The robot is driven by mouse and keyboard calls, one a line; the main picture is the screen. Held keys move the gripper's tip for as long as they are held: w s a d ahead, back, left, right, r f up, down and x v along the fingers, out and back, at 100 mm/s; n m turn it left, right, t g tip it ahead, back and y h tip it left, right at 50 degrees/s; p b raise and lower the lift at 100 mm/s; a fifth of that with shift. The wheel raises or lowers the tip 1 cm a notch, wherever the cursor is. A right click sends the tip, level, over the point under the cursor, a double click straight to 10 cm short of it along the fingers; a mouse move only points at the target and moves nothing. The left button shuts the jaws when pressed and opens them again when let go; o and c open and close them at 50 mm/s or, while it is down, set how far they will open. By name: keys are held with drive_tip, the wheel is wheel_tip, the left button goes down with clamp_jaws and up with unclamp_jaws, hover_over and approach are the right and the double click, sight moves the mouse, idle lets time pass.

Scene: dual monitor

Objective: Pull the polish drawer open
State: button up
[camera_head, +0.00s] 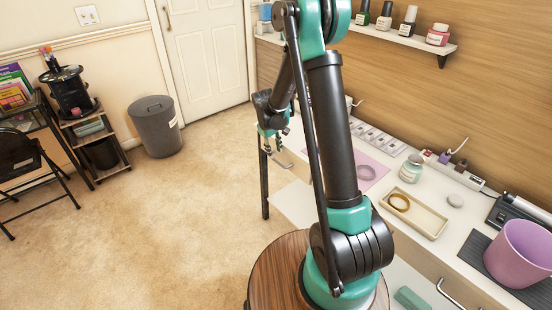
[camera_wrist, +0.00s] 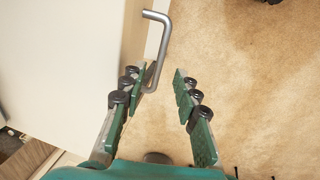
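In the wrist view a silver bar handle (camera_wrist: 161,48) stands out from a pale drawer front (camera_wrist: 70,60). No label naming the drawer is readable. My gripper (camera_wrist: 160,77) is open. Its fingers point at the handle, and the handle's near end lies beside the left fingertip, within the gap; I cannot tell if they touch. The right finger is apart from the handle, over carpet. In the head view my gripper (camera_head: 272,146) is at the far end of the desk, partly hidden by my arm, and a handle (camera_head: 284,162) shows just beside it.
The white desk (camera_head: 445,192) runs along the right wall, with a tray (camera_head: 413,213), a jar (camera_head: 411,168) and a pink bin (camera_head: 522,252) on it. A second drawer handle (camera_head: 458,294) shows at lower right. Open carpet (camera_head: 190,215) lies left; a grey bin (camera_head: 155,127) stands farther back.

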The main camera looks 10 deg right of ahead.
drive_tip(key=shift+w+d+f, duration=0.1)
drive_tip(key=shift+d+f, duration=0.05)
drive_tip(key=shift+f, duration=0.7)
drive_tip(key=shift+w+d+f, duration=0.1)
drive_tip(key=shift+f, duration=0.7)
drive_tip(key=shift+w+d+f, duration=0.1)
drive_tip(key=shift+d+f, duration=0.05)
drive_tip(key=shift+f, duration=0.7)
clamp_jaws()
